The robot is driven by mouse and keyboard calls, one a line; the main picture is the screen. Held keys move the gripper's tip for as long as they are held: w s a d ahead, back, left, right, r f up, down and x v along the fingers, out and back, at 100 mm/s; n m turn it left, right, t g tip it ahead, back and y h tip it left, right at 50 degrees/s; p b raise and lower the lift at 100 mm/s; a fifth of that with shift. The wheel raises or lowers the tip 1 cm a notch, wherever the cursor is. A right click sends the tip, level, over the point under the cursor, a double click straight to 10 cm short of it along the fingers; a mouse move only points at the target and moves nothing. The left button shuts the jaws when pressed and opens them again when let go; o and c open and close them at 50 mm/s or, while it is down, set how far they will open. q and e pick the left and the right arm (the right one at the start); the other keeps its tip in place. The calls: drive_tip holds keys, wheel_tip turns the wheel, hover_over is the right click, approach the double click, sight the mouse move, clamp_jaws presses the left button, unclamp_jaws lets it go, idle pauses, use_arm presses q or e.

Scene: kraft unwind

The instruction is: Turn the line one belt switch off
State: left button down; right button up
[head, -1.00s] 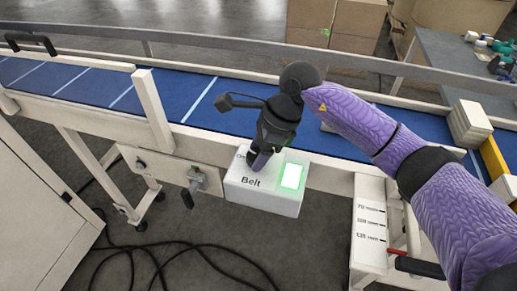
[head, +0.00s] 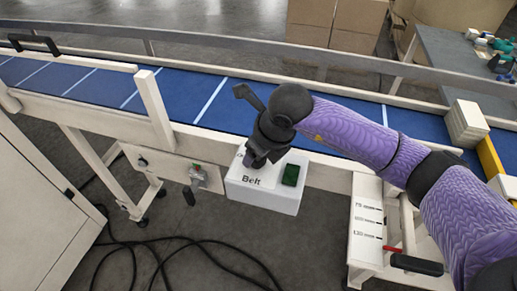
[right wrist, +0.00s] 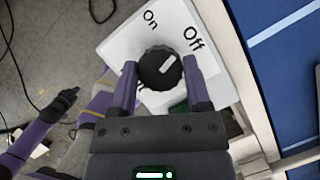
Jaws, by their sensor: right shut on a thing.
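The white Belt switch box (head: 262,197) hangs on the conveyor's near side. Its lamp (head: 291,175) is dark green and unlit. In the right wrist view the box face (right wrist: 215,85) carries the words On and Off, and the round black knob (right wrist: 155,75) has its white mark pointing toward Off. My right gripper (head: 254,160) is at the box; in the right wrist view its fingers (right wrist: 160,72) are shut on the knob, one on each side. My left gripper (right wrist: 66,100) shows small at the left of the right wrist view, away from the box; its jaw state is unclear.
The blue conveyor belt (head: 180,98) runs behind the box, with a pale rail along it. A small valve-like fitting (head: 196,178) is left of the box. A scale block with a red lever (head: 391,250) stands right. Black cables (head: 190,241) lie on the floor.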

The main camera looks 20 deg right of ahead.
drive_tip(key=shift+m, duration=0.7)
use_arm(q)
drive_tip(key=shift+a, duration=0.45)
use_arm(e)
drive_tip(key=shift+m+h, duration=0.5)
drive_tip(key=shift+m, duration=0.3)
drive_tip(key=shift+t, duration=0.3)
use_arm(q)
drive_tip(key=shift+d, duration=0.4)
use_arm(e)
drive_tip(key=o, duration=1.3)
use_arm(q)
drive_tip(key=shift+a+r+p, duration=0.25)
drive_tip(key=shift+r+p, duration=0.25)
drive_tip(key=shift+r, duration=0.05)
use_arm(e)
drive_tip(key=v, duration=1)
drive_tip(key=shift+a, duration=0.1)
use_arm(q)
drive_tip(key=shift+d, duration=0.3)
